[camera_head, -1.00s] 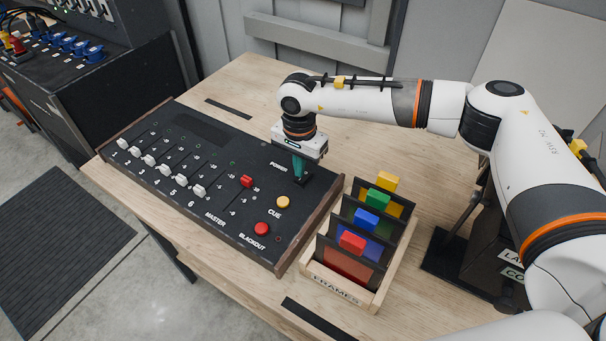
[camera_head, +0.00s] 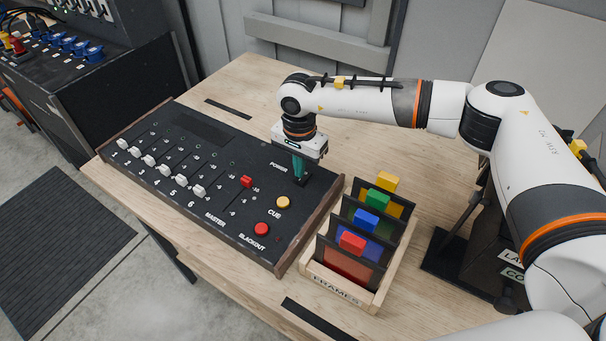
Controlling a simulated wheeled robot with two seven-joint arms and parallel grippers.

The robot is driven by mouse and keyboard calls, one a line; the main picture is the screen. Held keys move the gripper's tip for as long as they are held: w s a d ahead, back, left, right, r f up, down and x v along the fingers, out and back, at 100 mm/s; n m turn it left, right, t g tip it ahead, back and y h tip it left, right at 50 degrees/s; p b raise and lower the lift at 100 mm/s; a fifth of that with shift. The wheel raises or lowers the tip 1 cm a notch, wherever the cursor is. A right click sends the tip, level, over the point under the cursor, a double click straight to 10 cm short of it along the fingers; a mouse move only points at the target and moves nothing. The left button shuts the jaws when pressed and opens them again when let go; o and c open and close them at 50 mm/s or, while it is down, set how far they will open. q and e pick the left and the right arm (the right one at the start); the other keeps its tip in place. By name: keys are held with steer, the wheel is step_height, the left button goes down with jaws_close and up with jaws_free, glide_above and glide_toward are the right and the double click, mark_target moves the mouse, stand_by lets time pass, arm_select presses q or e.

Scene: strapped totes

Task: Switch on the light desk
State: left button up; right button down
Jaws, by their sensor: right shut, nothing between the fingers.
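The light desk (camera_head: 215,215) is a black console with wooden end cheeks on the wooden table. It has a row of white faders, a red master fader (camera_head: 246,181), a yellow cue button (camera_head: 283,202) and a red blackout button (camera_head: 262,229). The POWER label (camera_head: 279,167) is at its upper right. My right gripper (camera_head: 299,180) points down at the dark power switch area just right of that label. Its teal fingers are shut and empty, at or very close to the panel. The switch is mostly hidden by the fingers, so its position cannot be told. My left gripper is not in view.
A wooden rack marked FRAMES (camera_head: 339,287) with several coloured frames stands close to the desk's right end. A dark stand (camera_head: 455,250) is further right. Black tape strips lie on the table. A black rack with blue plugs (camera_head: 85,75) stands at upper left.

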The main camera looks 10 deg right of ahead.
mark_target(300, 180)
steer(key=shift+f+b, duration=0.85)
steer(key=shift+f, duration=0.05)
stand_by(0.8)
steer(key=shift+r+p, duration=1.35)
steer(key=shift+r, duration=2.2)
